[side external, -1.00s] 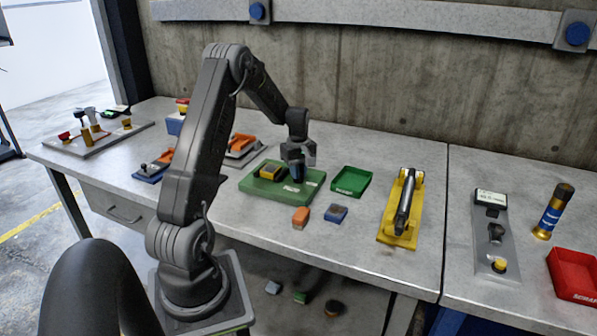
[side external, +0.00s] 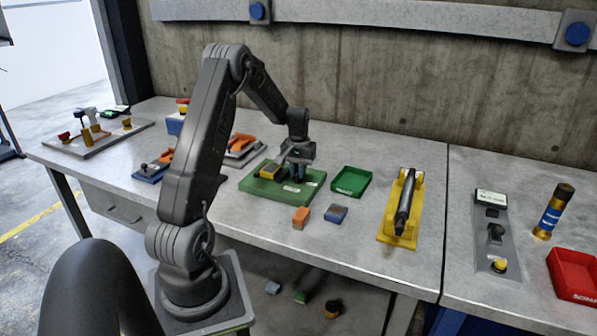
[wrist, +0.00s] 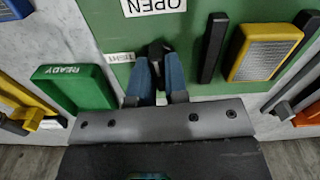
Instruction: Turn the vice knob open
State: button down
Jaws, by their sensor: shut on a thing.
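The vice is a green base (side external: 262,190) on the bench, also seen in the wrist view (wrist: 108,38). My gripper (side external: 297,173) is down over its right part. In the wrist view my gripper's blue fingers (wrist: 157,70) are shut on the dark knob (wrist: 157,47), which they partly hide. A white label "OPEN" (wrist: 153,6) is beyond the knob and a small "TIGHT" label (wrist: 121,57) is at its left. A yellow block with a grey face (wrist: 265,52) sits between a dark left jaw (wrist: 212,48) and a dark right jaw (wrist: 303,32).
A green "READY" tray (wrist: 75,88) stands right of the vice in the side view (side external: 350,181). An orange block (side external: 300,217) and a blue block (side external: 336,214) lie in front. A yellow fixture (side external: 387,236) stands farther right. The bench's front edge is near the blocks.

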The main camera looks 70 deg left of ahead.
jog(key=shift+r+m, duration=0.1)
jog(key=shift+m, duration=0.5)
jog(key=c, duration=1.1)
grip_release()
jog(key=shift+c, duration=0.2)
notch_tip(320, 180, up, 14)
